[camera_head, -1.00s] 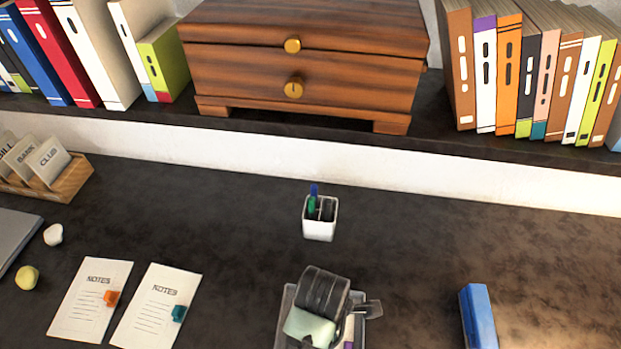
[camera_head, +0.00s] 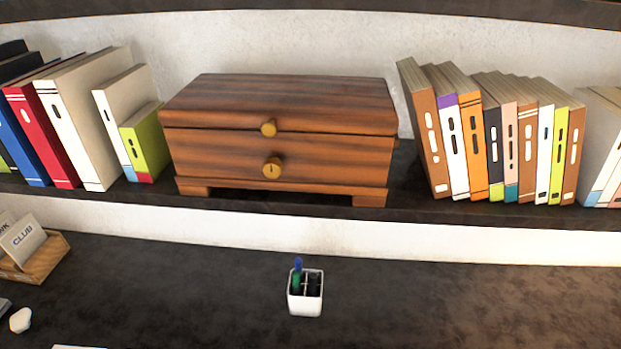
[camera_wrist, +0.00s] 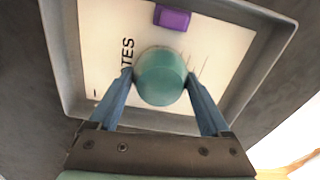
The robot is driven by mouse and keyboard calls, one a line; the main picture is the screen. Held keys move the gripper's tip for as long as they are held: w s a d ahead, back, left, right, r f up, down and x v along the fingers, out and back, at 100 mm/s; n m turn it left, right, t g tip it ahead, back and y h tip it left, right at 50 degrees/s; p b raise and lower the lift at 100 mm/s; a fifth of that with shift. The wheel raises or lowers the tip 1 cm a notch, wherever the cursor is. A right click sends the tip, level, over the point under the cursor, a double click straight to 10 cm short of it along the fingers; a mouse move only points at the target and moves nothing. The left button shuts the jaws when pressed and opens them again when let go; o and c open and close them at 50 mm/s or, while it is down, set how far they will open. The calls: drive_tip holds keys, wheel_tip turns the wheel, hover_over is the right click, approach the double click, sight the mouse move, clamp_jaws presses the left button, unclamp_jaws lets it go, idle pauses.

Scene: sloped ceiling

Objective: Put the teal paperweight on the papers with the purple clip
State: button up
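The teal paperweight (camera_wrist: 161,77) is round and sits between the two fingertips of my gripper (camera_wrist: 160,78) in the wrist view. The fingers touch it on both sides, so my gripper is shut on it. Beneath it is a white sheet of papers (camera_wrist: 107,25) with printed "NOTES" lettering. The purple clip (camera_wrist: 173,18) is on the papers' edge, just beyond the paperweight. I cannot tell whether the paperweight touches the papers. None of these show in the head view now.
The papers lie in a grey tray (camera_wrist: 268,58) with raised walls. In the head view a white pen cup (camera_head: 305,296) stands on the dark desk. A wooden drawer box (camera_head: 280,150) and books fill the shelf behind. A card holder (camera_head: 40,258) is at left.

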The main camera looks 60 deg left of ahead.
drive_tip(key=shift+o, duration=1.2)
wheel_tip(320, 180, up, 12)
drive_tip(key=shift+r+p, duration=0.15)
drive_tip(key=shift+p, duration=0.15)
